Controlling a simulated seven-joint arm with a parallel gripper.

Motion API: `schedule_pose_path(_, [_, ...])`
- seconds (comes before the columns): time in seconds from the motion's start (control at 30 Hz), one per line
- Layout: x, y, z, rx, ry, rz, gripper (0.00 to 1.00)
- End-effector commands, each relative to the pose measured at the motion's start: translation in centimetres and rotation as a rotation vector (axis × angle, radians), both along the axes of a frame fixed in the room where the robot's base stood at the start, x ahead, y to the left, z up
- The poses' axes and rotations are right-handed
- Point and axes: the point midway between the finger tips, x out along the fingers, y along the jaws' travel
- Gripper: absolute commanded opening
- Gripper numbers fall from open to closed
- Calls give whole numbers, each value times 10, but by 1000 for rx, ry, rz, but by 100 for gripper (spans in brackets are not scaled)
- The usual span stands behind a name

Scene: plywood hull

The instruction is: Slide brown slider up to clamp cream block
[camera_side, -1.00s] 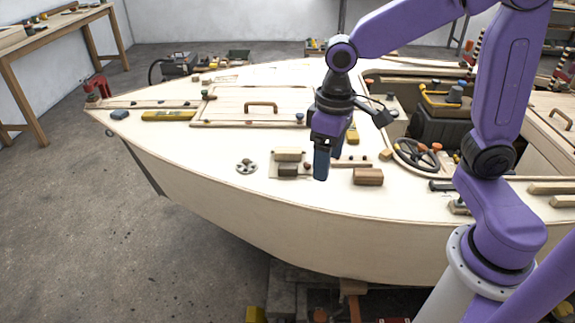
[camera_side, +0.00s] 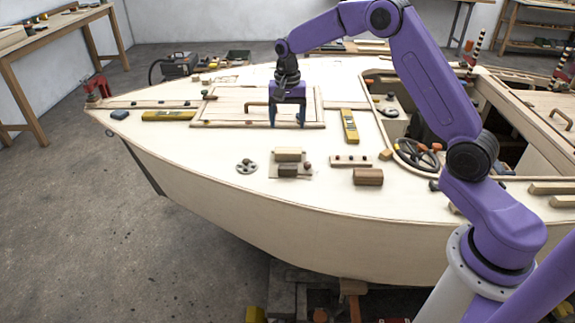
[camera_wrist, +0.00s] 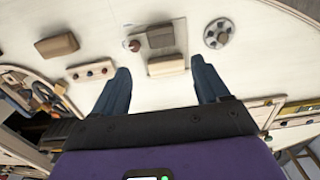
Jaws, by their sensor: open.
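The cream block (camera_side: 288,154) lies on a pale plate (camera_side: 275,172) on the deck, with the dark brown slider (camera_side: 288,170) just in front of it. A small reddish-brown knob (camera_side: 307,166) sits at the slider's right end. In the wrist view, which looks from the opposite side, the slider (camera_wrist: 160,37) is above the cream block (camera_wrist: 166,65), with a narrow gap between them. My gripper (camera_side: 287,118) is open and empty, behind the cream block near the hatch's front edge. The fingers (camera_wrist: 160,75) frame the block's sides in the wrist view but appear apart from it.
A larger brown block (camera_side: 368,177) lies to the right. A strip with small knobs (camera_side: 350,161) and a yellow level (camera_side: 349,126) lie behind it. A round metal fitting (camera_side: 246,166) is left of the plate. The hatch handle (camera_side: 254,107) stands near my gripper. The deck in front is clear.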

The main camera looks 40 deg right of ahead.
Motion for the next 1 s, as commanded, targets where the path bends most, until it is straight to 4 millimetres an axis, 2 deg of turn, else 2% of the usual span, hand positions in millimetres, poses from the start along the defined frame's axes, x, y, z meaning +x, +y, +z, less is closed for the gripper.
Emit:
schedule_pose_path(0.7, [-2, 0, -129, -1, 4, 3, 74])
schedule_pose_path(1.0, [-1, 1, -161, 0, 1, 4, 74])
